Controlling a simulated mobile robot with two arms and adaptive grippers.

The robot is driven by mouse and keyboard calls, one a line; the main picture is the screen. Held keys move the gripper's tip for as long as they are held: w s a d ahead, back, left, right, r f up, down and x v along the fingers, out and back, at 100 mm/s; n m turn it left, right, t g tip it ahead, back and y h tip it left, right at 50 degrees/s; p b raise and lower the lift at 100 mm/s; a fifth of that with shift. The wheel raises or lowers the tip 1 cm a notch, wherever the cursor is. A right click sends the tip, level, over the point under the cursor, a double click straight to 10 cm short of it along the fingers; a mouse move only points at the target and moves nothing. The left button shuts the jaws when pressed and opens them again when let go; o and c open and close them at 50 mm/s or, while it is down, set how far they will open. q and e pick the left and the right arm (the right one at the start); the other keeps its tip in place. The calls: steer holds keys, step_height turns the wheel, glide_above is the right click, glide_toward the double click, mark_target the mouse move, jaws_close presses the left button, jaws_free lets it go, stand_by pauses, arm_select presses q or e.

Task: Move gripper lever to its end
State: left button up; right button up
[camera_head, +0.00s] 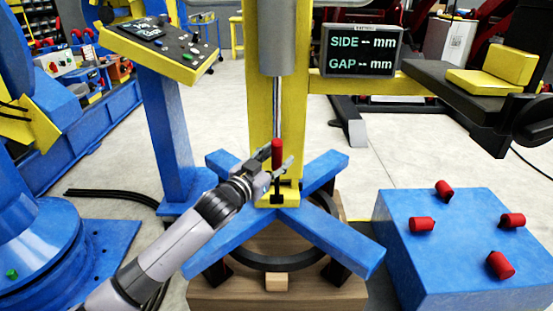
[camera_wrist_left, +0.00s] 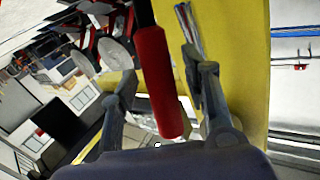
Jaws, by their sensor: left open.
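The lever (camera_head: 277,155) has a red grip and stands upright at the foot of the yellow column, above the blue cross-shaped frame. My left gripper (camera_head: 275,166) is at the red grip, reaching in from the left. In the left wrist view the red lever grip (camera_wrist_left: 160,85) lies between the two open fingers (camera_wrist_left: 160,100), with a gap showing on the right side. Whether the left finger touches it cannot be told. The lever's lower end is partly hidden by the gripper in the head view. My right gripper is not in view.
A blue block (camera_head: 455,260) with several red knobs stands at the right. A tilted yellow control panel (camera_head: 165,50) is at the upper left. A dark display (camera_head: 359,50) reads "SIDE -- mm, GAP -- mm". The blue cross frame (camera_head: 335,240) spreads over a wooden base (camera_head: 330,295).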

arm_select(q)
steer(key=shift+w+d, duration=0.1)
steer(key=shift+w, duration=0.05)
steer(key=shift+c, duration=0.2)
jaws_close()
stand_by(0.3)
stand_by(0.4)
